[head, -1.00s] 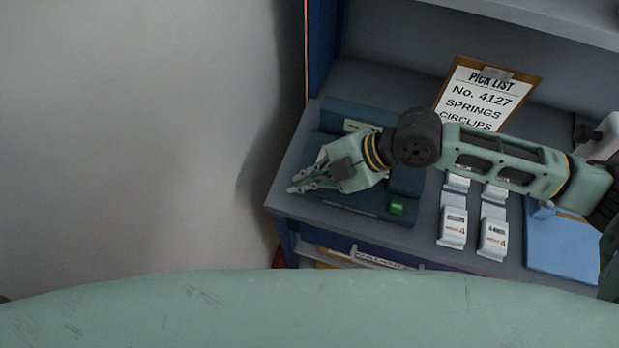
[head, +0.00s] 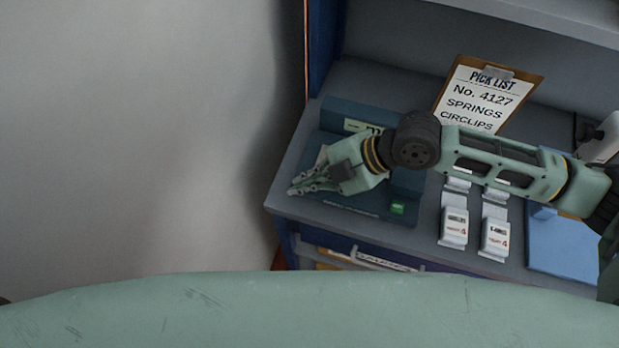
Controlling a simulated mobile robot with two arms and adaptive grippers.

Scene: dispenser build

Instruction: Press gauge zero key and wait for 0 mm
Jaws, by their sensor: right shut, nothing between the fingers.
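The gauge is a dark teal device (head: 352,213) at the left end of the grey worktop. A small light display (head: 356,126) shows on its raised back part, partly covered by my right arm; I cannot read its value. A green key (head: 397,208) sits at its front right corner. My right gripper (head: 296,187) is shut and empty, over the left part of the gauge, pointing left. Whether its fingertips touch the gauge cannot be told, and no zero key can be made out under it. My left gripper is not in view.
A pick list on a clipboard (head: 487,95) leans at the back. Two white labelled dispensers (head: 454,226) (head: 495,238) stand right of the gauge, with a blue mat or tray (head: 562,245) beyond. A drawer front (head: 365,259) is below the worktop. A pale wall is at left.

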